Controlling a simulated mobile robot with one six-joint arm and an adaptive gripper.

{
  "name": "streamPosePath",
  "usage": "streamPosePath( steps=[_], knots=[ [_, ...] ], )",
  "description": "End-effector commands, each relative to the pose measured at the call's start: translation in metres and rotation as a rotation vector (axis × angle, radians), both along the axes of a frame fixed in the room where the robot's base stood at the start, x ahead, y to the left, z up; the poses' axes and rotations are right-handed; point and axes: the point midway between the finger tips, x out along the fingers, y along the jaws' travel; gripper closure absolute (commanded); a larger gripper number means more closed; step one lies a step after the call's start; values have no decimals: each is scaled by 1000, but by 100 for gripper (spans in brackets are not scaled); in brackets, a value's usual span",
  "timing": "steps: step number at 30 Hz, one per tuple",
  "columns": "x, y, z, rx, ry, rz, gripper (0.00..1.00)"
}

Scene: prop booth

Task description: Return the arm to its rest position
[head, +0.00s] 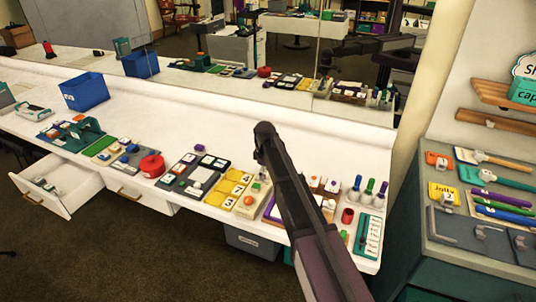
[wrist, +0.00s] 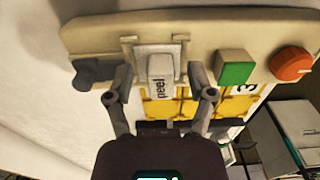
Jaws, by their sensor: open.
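My gripper (wrist: 160,84) is open in the wrist view, with one finger on each side of a white block labelled "peel" (wrist: 160,66). I cannot tell whether the fingers touch it. The block sits on a cream panel (wrist: 200,32) that also carries a dark grey knob (wrist: 88,74), a green square block (wrist: 233,68) and an orange round knob (wrist: 291,64). In the head view my dark arm reaches up from the bottom over the white counter (head: 330,140). The gripper itself is not clearly visible there.
The counter's front row holds yellow numbered cards (head: 232,186), a red round container (head: 152,165) and bottles (head: 368,190). A blue bin (head: 84,91) stands farther left. A drawer (head: 58,186) is open below. The counter's back strip is clear.

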Motion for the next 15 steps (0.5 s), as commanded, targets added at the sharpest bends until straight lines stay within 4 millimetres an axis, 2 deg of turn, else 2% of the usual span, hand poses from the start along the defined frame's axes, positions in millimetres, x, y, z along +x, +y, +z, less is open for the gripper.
streamPosePath(
  steps=[5, 8, 11, 15],
  knots=[
    [-2, -2, 1, 0, 0, -6, 30],
    [-8, -10, 3, 0, 0, -33, 30],
    [-19, -24, 6, 0, 0, -88, 30],
    [-48, -59, 15, 0, 0, -227, 30]
  ],
)
